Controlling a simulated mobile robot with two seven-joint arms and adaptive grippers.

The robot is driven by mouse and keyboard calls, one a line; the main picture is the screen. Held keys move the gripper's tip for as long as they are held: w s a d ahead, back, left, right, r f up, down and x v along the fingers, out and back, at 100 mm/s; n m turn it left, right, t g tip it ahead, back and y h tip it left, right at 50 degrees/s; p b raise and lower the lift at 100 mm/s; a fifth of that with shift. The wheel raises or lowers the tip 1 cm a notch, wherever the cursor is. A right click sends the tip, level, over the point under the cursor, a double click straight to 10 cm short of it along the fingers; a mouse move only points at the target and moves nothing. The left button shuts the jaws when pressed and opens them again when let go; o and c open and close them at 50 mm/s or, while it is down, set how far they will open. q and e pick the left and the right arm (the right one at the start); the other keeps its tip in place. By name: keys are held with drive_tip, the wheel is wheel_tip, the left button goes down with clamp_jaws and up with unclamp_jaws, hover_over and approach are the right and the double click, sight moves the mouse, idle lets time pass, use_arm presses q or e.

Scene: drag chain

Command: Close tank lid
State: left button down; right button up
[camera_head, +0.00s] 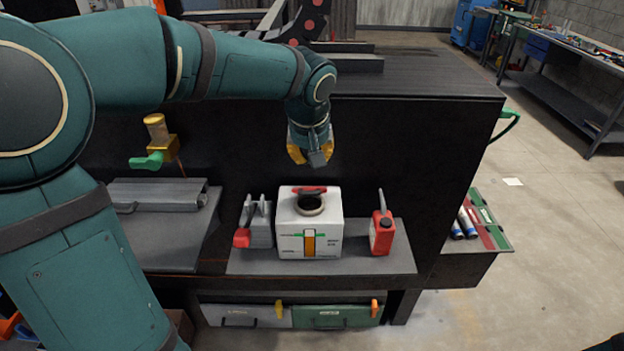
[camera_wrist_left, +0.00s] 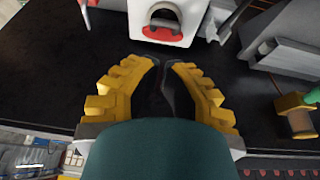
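The white tank (camera_head: 310,240) stands on a grey shelf, with a dark round opening (camera_head: 310,204) in its top. Its red lid (camera_head: 309,190) is at the far side of the opening, swung back and leaving it uncovered. In the left wrist view, the tank (camera_wrist_left: 190,12) is at the top and the red lid (camera_wrist_left: 163,33) lies on the side nearer my fingers. My left gripper (camera_head: 311,158) is above and behind the tank, apart from it. Its yellow fingers (camera_wrist_left: 165,64) are apart with nothing held between them.
A red can (camera_head: 382,232) stands right of the tank and a grey can (camera_head: 259,228) with a red part stands left. A dark panel (camera_head: 400,150) rises behind the shelf (camera_head: 345,262). A brass valve with a green handle (camera_head: 148,160) is at the left.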

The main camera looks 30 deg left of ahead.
use_arm(q)
drive_tip(key=b+x, duration=0.1)
drive_tip(key=x, duration=1.1)
drive_tip(key=shift+w+a+f+b, duration=0.1)
drive_tip(key=shift+w+f+b, duration=0.05)
drive_tip(key=shift+f+b, duration=0.2)
use_arm(e)
wheel_tip(320, 180, down, 2)
drive_tip(key=shift+f, duration=0.1)
use_arm(q)
drive_tip(key=shift+f, duration=0.1)
